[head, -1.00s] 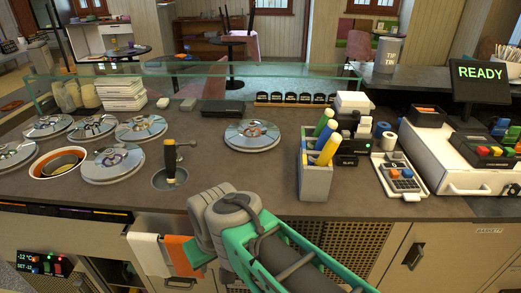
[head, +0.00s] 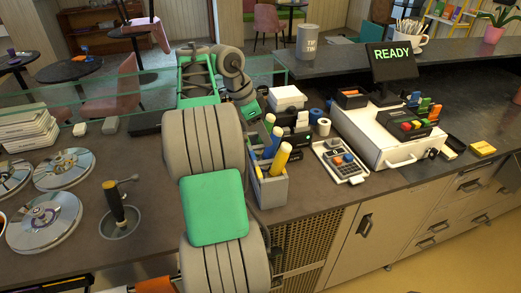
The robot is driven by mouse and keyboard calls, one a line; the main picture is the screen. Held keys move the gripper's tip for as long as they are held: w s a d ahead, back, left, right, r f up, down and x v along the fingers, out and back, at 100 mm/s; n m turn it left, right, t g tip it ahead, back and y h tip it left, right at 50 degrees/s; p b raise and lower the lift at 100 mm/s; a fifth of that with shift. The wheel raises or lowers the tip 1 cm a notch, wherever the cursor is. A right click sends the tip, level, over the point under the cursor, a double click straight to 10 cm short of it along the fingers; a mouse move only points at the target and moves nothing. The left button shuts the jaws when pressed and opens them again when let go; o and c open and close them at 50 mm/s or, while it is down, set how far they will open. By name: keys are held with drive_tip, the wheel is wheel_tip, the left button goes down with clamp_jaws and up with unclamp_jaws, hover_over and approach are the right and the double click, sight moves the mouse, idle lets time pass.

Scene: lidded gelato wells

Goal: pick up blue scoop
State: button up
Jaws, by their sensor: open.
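My gripper (head: 254,111) is behind and above the holder, pointing down towards the right. It is open and appears empty, apart from the blue handle. Its fingertips are small and partly hard to make out.
Round metal well lids (head: 45,222) lie at the left, beside a well with a black-handled tool (head: 114,201). A card terminal (head: 343,162), a white cash drawer (head: 377,137) and a READY screen (head: 394,62) stand right of the holder. A glass guard (head: 90,87) runs along the back.

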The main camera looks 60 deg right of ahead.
sight(268, 158)
drive_tip(key=x, duration=0.2)
drive_tip(key=b+x, duration=0.1)
drive_tip(key=x, duration=0.3)
drive_tip(key=shift+w+d+f+b, duration=0.15)
drive_tip(key=shift+d+f+b, duration=0.1)
drive_tip(key=shift+d+b, duration=0.15)
drive_tip(key=shift+a, duration=0.1)
drive_tip(key=shift+c, duration=0.3)
clamp_jaws()
idle(0.4)
